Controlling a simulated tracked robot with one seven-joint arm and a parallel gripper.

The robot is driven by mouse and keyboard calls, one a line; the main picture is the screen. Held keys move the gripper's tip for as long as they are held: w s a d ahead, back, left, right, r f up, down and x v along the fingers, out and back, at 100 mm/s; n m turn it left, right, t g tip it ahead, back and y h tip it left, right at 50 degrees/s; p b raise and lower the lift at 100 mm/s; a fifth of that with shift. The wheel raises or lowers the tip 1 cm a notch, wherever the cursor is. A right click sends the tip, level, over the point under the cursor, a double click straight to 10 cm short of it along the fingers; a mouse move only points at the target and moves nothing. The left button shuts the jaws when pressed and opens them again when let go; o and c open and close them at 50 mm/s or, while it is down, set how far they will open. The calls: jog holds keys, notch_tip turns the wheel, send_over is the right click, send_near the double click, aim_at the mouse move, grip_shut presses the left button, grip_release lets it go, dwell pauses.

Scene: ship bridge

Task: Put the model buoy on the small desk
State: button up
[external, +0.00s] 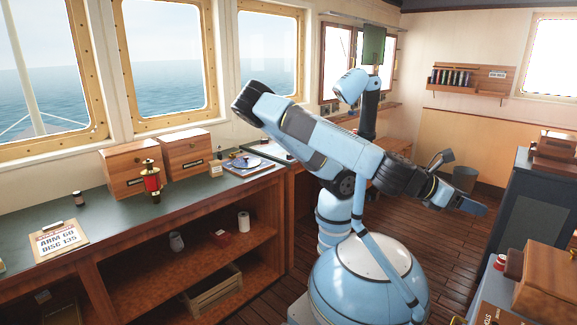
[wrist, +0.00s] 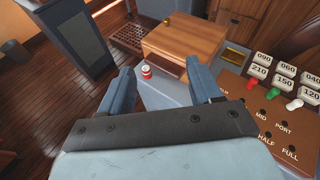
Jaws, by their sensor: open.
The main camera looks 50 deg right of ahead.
jog(key=s+d+r+h, duration=0.1)
jog(key=d+r+h, duration=0.2)
jog(key=d+r, duration=0.35)
send_near(499, 259)
jog(key=shift+x, duration=4.55)
jog(key=shift+f, duration=0.2)
jog(key=shift+c, duration=0.4)
grip_shut()
jog(key=shift+r, duration=0.2)
